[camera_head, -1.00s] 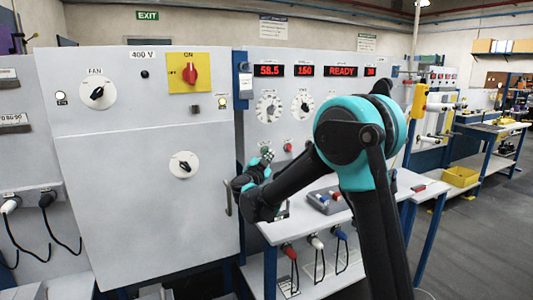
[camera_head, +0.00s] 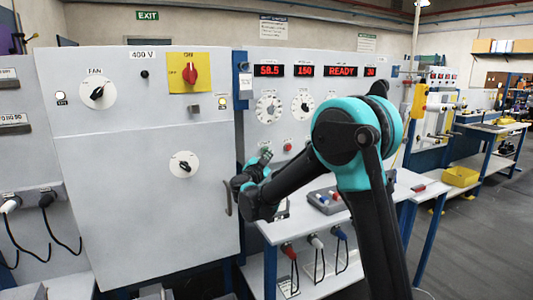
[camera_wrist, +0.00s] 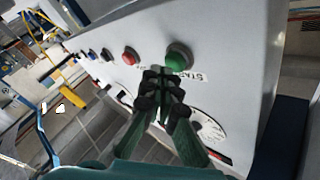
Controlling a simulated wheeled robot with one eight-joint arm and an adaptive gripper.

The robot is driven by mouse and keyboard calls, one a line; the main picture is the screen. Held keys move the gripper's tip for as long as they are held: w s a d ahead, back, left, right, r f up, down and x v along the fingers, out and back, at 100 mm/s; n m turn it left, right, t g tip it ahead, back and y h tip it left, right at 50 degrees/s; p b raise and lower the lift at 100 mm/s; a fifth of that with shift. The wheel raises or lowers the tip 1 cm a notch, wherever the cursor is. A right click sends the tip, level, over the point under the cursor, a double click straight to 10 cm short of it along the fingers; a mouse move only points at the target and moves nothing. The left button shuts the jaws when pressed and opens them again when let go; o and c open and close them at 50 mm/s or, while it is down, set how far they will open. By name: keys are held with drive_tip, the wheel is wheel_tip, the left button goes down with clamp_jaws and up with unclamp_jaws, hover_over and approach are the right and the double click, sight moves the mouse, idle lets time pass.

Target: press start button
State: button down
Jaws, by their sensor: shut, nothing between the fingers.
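The green start button (camera_wrist: 178,57) sits on the grey panel in the wrist view, with a START label (camera_wrist: 188,77) beside it. My gripper (camera_wrist: 162,76) is shut and empty, its fingertips just below and left of the green button in that view. A gap or contact between them cannot be told. In the head view my gripper (camera_head: 265,154) is at the panel, left of a red button (camera_head: 287,147). The green button cannot be made out there. The red button also shows in the wrist view (camera_wrist: 130,56).
Two white dials (camera_head: 268,108) and red displays (camera_head: 340,71) are above the buttons. A large grey cabinet (camera_head: 130,210) with a door handle is at the left.

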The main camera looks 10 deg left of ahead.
drive_tip(key=shift+w+a, duration=0.25)
drive_tip(key=shift+w, duration=0.1)
idle(0.7)
drive_tip(key=shift+s+d, duration=0.1)
idle(0.4)
drive_tip(key=shift+s+d, duration=0.4)
drive_tip(key=shift+s, duration=0.25)
